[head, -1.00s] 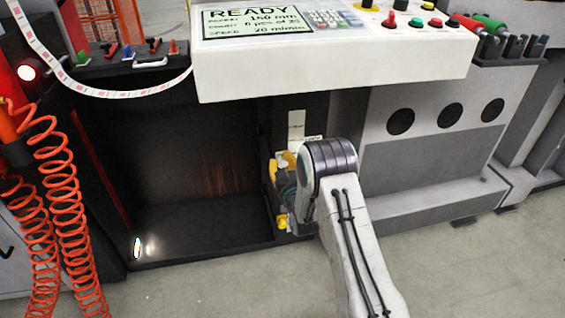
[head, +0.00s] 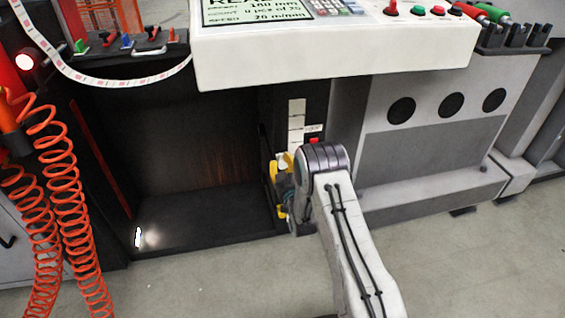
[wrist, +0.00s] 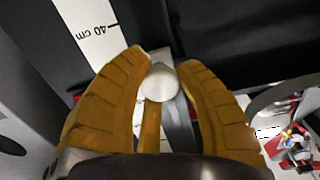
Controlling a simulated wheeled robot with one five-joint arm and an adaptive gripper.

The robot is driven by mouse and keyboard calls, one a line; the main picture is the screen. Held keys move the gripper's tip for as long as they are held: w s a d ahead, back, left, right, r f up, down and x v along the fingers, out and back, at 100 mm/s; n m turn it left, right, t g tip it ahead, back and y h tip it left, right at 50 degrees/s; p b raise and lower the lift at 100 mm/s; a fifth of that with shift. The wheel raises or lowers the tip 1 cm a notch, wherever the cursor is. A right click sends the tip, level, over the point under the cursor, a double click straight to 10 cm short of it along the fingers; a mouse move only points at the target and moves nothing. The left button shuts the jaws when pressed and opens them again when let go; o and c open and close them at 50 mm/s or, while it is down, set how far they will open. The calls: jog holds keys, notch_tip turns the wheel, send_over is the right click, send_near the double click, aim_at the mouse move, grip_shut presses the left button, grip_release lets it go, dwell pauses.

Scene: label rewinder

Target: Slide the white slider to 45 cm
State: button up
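The white slider (wrist: 158,86) shows as a round pale knob in the middle of the wrist view. My gripper (wrist: 163,70) has its two yellow fingers on either side of the knob, with the tips close against it, and appears shut on it. The white scale strip (wrist: 90,25) lies just beyond, with a "40 cm" mark upside down. The knob is near that mark; its exact reading cannot be told. In the head view my gripper (head: 281,185) is partly hidden by my wrist, beside the dark bay of the machine, below the white scale labels (head: 296,122).
The control panel (head: 335,55) overhangs above my arm. A grey cabinet with round black holes (head: 425,150) stands to the right. Orange coiled hoses (head: 65,210) hang at the left. The dark bay (head: 180,150) left of my gripper is empty, and the floor in front is clear.

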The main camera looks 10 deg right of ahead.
jog(key=o, duration=0.5)
jog(key=shift+s, duration=6)
